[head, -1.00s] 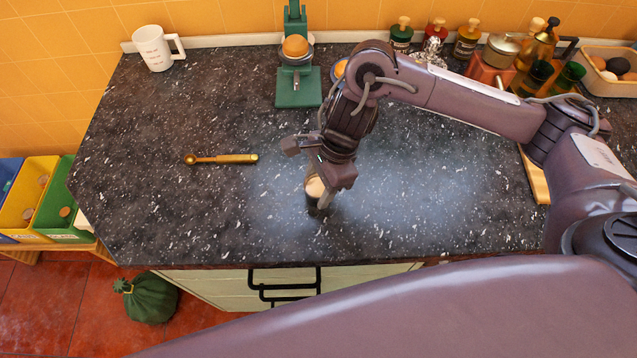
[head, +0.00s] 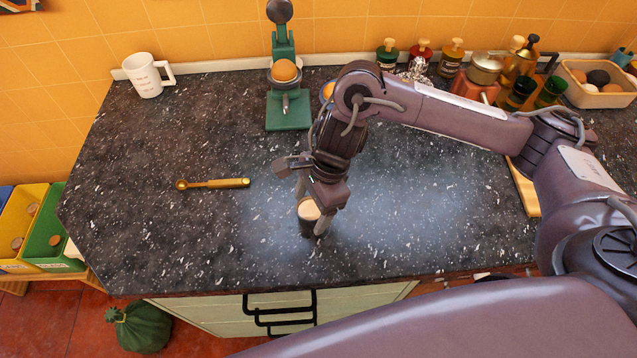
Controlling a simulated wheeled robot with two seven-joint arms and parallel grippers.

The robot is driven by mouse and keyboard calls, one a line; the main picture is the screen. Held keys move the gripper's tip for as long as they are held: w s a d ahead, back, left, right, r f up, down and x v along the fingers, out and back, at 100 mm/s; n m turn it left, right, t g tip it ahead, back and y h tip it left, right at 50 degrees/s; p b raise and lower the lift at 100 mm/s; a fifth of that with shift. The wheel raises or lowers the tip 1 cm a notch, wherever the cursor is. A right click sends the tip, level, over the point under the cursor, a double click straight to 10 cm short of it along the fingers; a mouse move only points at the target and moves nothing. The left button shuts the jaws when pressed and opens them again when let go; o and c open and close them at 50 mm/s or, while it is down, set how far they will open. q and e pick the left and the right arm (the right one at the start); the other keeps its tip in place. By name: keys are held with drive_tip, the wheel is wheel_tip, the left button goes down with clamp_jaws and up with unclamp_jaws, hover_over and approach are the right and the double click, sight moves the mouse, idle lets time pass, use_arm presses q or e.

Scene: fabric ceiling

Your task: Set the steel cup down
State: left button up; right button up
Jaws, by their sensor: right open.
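The steel cup (head: 308,219) is a small dark cylinder with a pale, tan-looking top. It stands upright on the dark speckled counter (head: 400,235), near the front edge. My right gripper (head: 313,206) is open at the cup, with its fingers beside and partly in front of it. The fingers hide part of the cup's right side, and I cannot tell whether they touch it. My left gripper is not in view.
A gold scoop (head: 213,184) lies to the left. A green juicer (head: 288,110) with an orange and a white mug (head: 148,76) stand at the back. Bottles (head: 450,58) and a basket (head: 597,95) fill the back right.

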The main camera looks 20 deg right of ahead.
drive_tip(key=v, duration=1.1)
drive_tip(key=shift+r, duration=0.3)
drive_tip(key=shift+d, duration=0.1)
